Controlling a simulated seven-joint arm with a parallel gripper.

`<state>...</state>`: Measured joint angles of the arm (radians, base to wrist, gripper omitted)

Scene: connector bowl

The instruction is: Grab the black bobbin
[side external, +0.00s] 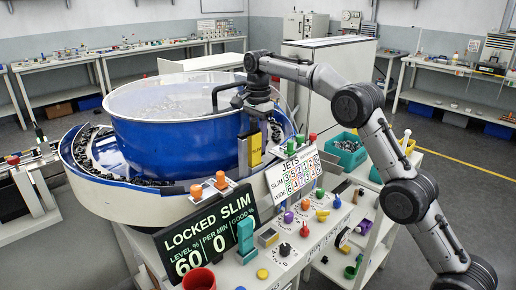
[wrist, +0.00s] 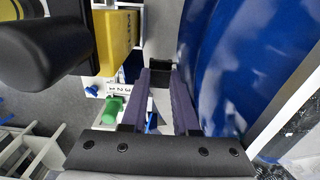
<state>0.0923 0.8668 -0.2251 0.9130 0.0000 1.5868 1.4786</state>
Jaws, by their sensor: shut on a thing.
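My gripper (wrist: 160,80) shows in the wrist view, with its two dark purple fingers standing a little apart. A small black piece (wrist: 160,70) sits between the fingertips, and it looks like the black bobbin; its full shape is hidden. In the side external view my gripper (side external: 266,115) points down by the front right of the big blue bowl (side external: 175,148). The held piece is too small to make out there.
A yellow block (side external: 254,149) stands beside the bowl, just below my gripper; it is at the upper left in the wrist view (wrist: 117,40). The white console carries several coloured knobs and a black sign (side external: 205,235). A teal bin (side external: 346,155) stands at right.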

